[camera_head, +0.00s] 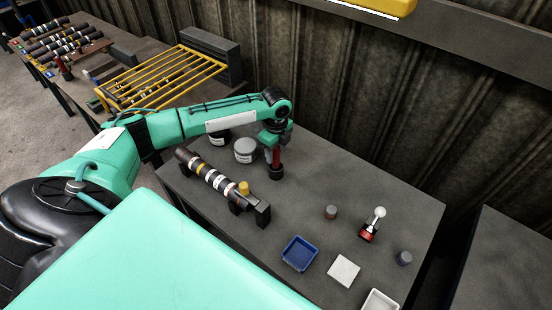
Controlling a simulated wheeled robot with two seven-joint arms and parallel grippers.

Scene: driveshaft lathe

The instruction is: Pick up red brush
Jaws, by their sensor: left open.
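The red brush (276,158) stands upright near the back edge of the grey table (380,190), its red handle up and its dark, wide end (276,173) down. My left gripper (275,147) points down over it from the left arm. The fingers are open around or right beside the top of the handle, and they hide part of it. Whether they touch the handle cannot be told. My right gripper is not in view.
A striped shaft (215,179) on black supports (262,213) lies left of the brush, near a grey-lidded jar (245,150). A blue tray (299,253), a white square (343,270) and a red-and-black item (370,232) stand forward and right. A corrugated wall (400,100) closes the back.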

